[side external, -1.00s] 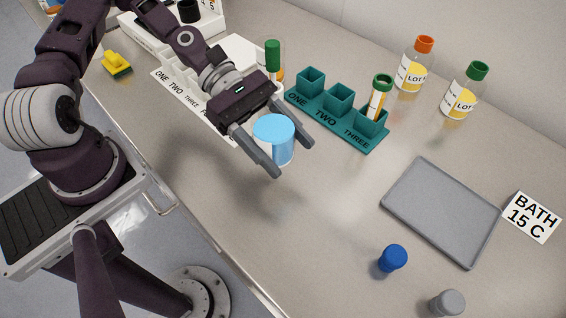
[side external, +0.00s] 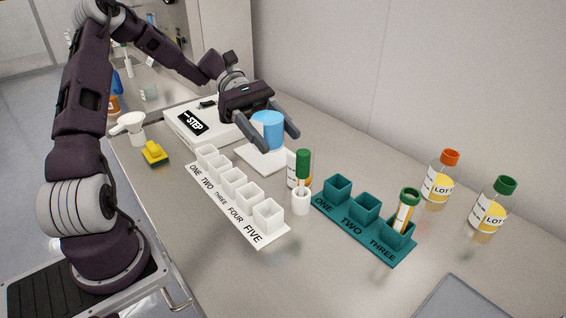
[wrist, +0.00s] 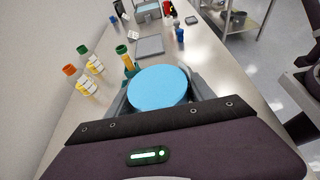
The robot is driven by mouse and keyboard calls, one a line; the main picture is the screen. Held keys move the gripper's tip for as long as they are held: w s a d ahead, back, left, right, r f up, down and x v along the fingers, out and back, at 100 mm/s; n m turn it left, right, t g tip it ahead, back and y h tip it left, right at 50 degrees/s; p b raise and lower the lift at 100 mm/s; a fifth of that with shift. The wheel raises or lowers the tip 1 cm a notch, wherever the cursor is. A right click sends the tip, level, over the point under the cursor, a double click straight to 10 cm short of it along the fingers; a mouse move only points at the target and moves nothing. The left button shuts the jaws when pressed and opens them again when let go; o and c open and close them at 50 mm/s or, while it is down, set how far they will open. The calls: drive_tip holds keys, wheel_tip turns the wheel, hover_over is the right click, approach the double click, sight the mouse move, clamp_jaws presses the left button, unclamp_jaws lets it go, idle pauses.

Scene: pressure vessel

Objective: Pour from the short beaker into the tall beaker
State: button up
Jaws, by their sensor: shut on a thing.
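My gripper (side external: 268,140) is shut on a light-blue cylinder (side external: 267,127) with a pale patch on its side. The cylinder is upright, above a white square pad (side external: 262,158) beside a white box marked STEP (side external: 195,122). In the wrist view its round, flat blue top (wrist: 158,88) fills the space between the fingers. I cannot tell whether this is the short beaker or whether the blue is a lid or contents. I cannot make out a tall beaker with certainty.
Nearby stand a white five-cup rack (side external: 235,193), a green-capped tube in a white holder (side external: 301,199), and a teal rack (side external: 362,228) with one tube. Two capped LOT bottles (side external: 439,180) stand near the wall. A yellow block (side external: 154,153) lies left.

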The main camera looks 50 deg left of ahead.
drive_tip(key=shift+a, duration=0.25)
drive_tip(key=shift+r, duration=0.1)
drive_tip(key=shift+w+f+n+g, duration=0.5)
drive_tip(key=shift+w+f+n, duration=0.1)
drive_tip(key=shift+w+n, duration=0.15)
drive_tip(key=shift+w+f+n+g, duration=0.15)
drive_tip(key=shift+w+f+n, duration=0.15)
drive_tip(key=shift+f, duration=0.5)
drive_tip(key=shift+w+f+n+g, duration=0.15)
drive_tip(key=shift+f+n, duration=0.2)
drive_tip(key=shift+f, duration=0.45)
drive_tip(key=shift+w+f, duration=0.1)
drive_tip(key=shift+w, duration=0.05)
drive_tip(key=shift+w+r+n+g+h, duration=0.15)
drive_tip(key=shift+w+r+n+g, duration=0.25)
drive_tip(key=shift+w+n, duration=0.2)
drive_tip(key=shift+w+r+n+g+h, duration=0.15)
drive_tip(key=shift+w+r+n+g, duration=0.25)
drive_tip(key=shift+w+n, duration=0.15)
idle(2.0)
drive_tip(key=shift+f, duration=0.1)
